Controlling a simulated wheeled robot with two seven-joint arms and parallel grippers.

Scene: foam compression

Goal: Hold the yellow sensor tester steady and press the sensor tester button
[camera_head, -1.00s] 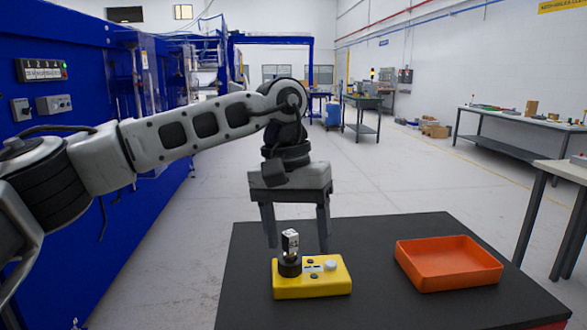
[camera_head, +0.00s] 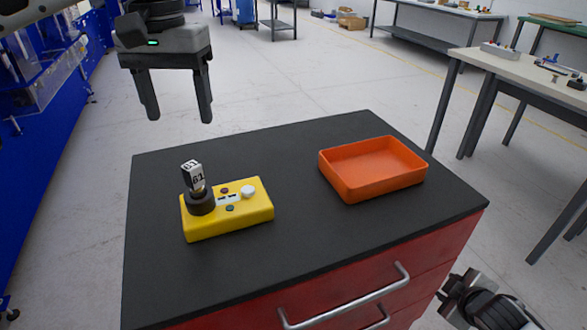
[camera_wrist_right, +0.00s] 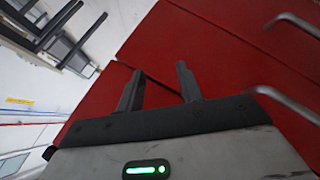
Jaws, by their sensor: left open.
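The yellow sensor tester (camera_head: 228,220) lies on the left part of the black tabletop (camera_head: 290,250). On its left end is a round black socket (camera_head: 200,203) with a black-and-white sensor (camera_head: 194,176) standing in it, slightly tilted. A large white button (camera_head: 248,191) and small red and dark green buttons are on its top. My left gripper (camera_head: 180,119) is open and empty, fingers down, above and behind the tester. My right gripper (camera_head: 465,290) is low at the right, beside the red cabinet. The right wrist view shows its fingers (camera_wrist_right: 160,68) apart with nothing between them.
An orange tray (camera_head: 373,187), empty, sits on the right of the tabletop. The red drawers (camera_head: 360,295) with metal handles are below, close to my right gripper. Workbenches (camera_head: 530,75) stand at the back right. The tabletop between tester and tray is clear.

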